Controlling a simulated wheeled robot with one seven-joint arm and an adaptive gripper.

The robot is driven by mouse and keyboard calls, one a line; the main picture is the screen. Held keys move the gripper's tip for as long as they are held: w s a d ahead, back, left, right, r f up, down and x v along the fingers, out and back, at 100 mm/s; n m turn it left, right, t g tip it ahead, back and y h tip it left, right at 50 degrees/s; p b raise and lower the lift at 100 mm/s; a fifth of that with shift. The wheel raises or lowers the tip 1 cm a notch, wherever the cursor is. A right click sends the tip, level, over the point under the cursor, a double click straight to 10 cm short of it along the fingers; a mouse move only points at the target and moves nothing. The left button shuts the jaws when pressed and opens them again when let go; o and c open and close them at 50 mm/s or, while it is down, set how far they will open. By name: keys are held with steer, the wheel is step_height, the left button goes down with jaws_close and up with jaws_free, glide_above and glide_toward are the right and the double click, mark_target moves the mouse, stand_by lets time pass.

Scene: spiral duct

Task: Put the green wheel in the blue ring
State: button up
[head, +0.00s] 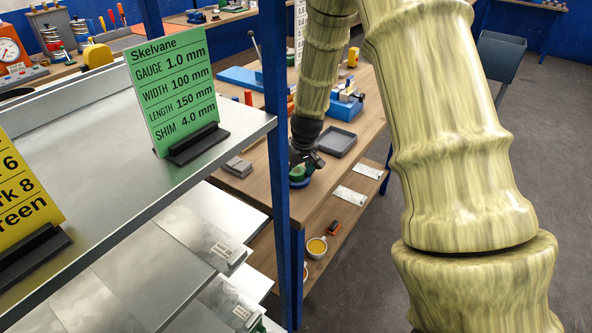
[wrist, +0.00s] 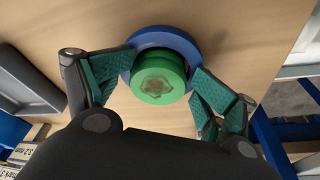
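The green wheel (wrist: 158,82) is a short cylinder with a dark brownish patch on its top face. It shows within the outline of the blue ring (wrist: 160,38), which lies flat on the wooden bench. I cannot tell how deep the wheel sits in the ring. My gripper (wrist: 163,63) is open, with one green-padded finger on each side of the wheel, and the fingers look apart from it. In the head view, my gripper (head: 304,160) is low over the bench, just above the wheel (head: 297,173) and ring (head: 301,183), partly covering them.
A grey tray (head: 336,142) lies close behind the ring; its edge shows in the wrist view (wrist: 28,80). A blue block fixture (head: 343,108) stands farther back. A small grey block (head: 238,167) is to the left. A blue rack post (head: 277,130) stands in front of the bench.

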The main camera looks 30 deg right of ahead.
steer(key=shift+s+r, duration=0.1)
steer(key=shift+s, duration=0.1)
steer(key=shift+w+d+r, duration=0.1)
steer(key=shift+w, duration=0.05)
steer(key=shift+r, duration=0.9)
steer(key=b+v, duration=0.1)
steer(key=v, duration=1)
steer(key=shift+r, duration=0.25)
